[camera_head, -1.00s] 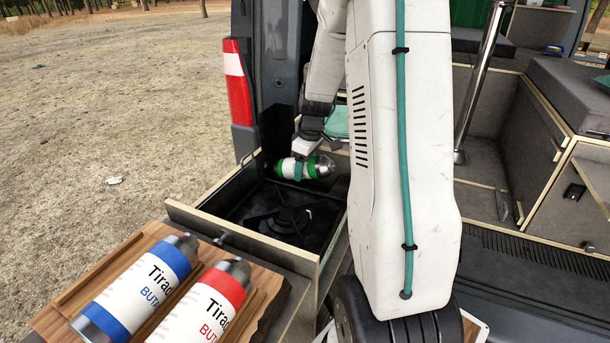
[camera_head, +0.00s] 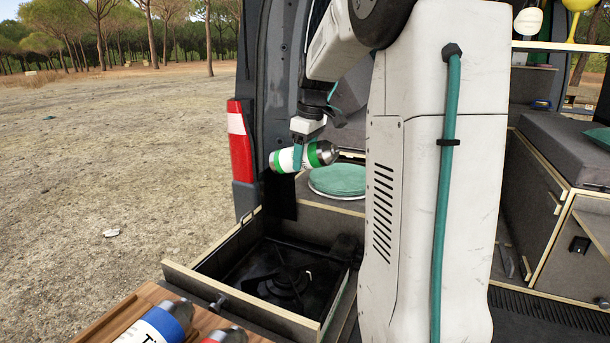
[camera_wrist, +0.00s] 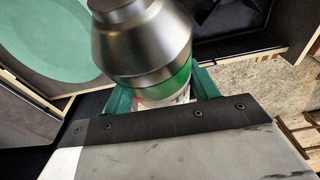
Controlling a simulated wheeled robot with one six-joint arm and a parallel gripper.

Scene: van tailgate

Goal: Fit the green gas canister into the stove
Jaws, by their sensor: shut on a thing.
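The green-banded gas canister (camera_head: 285,160) is held in my gripper (camera_head: 298,158), lying nearly level in the air above the drawer. Its metal end points right in the head view. In the wrist view the canister's metal shoulder (camera_wrist: 143,40) fills the top middle, between the green fingers of my gripper (camera_wrist: 163,96). The stove (camera_head: 288,281) is a black burner set in the open drawer, below the canister and apart from it. Part of the stove's right side is hidden by the drawer wall and my arm.
A blue-banded canister (camera_head: 160,325) and a red-banded canister (camera_head: 226,336) lie on a wooden rack (camera_head: 122,318) in front of the drawer. A round green lid or cushion (camera_head: 338,179) is behind the stove. The van's door post and red tail light (camera_head: 240,142) stand at the left.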

